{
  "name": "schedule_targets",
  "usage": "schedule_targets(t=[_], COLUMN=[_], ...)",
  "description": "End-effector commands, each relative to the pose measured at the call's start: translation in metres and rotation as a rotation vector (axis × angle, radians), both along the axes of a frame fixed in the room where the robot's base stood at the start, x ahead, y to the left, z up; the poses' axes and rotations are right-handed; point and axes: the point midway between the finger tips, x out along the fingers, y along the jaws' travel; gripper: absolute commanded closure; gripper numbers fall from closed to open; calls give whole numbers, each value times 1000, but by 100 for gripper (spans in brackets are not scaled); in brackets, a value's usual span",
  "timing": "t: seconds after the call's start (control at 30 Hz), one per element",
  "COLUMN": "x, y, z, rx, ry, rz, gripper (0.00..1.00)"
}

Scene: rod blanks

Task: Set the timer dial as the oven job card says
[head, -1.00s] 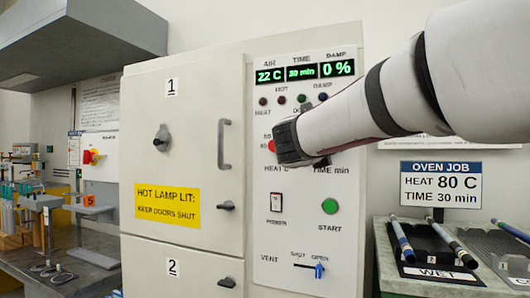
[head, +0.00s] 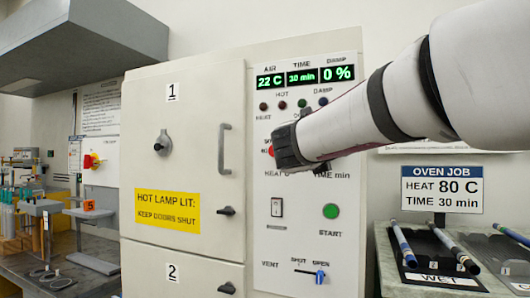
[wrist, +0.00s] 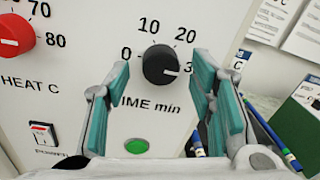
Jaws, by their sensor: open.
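The black timer dial (wrist: 161,64) sits on the oven's front panel, and its white mark points to the right, near the 30. My gripper (wrist: 160,68) is open in the wrist view, with one finger on each side of the dial; contact is not visible. In the head view my gripper (head: 290,147) and arm hide the dial. The time display (head: 301,78) appears to read 30 min. The oven job card (head: 442,189) says HEAT 80 C and TIME 30 min.
The red heat dial (wrist: 14,35) is left of the timer dial. A green start button (wrist: 137,146) and a power switch (wrist: 44,134) are below. The vent slider (head: 320,277) is at the panel's foot. A wet-rod tray (head: 430,278) stands to the right.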

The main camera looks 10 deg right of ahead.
Motion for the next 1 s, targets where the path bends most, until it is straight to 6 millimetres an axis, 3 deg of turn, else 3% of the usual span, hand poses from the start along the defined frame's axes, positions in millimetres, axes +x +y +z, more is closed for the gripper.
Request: schedule_targets(t=[0.5,0.7,1.0], x=[-73,-86,-88], y=[60,71,72], z=[0,0,0], rx=[0,1,0], ry=[-1,0,0], rz=[1,1,0], gripper=[50,50,50])
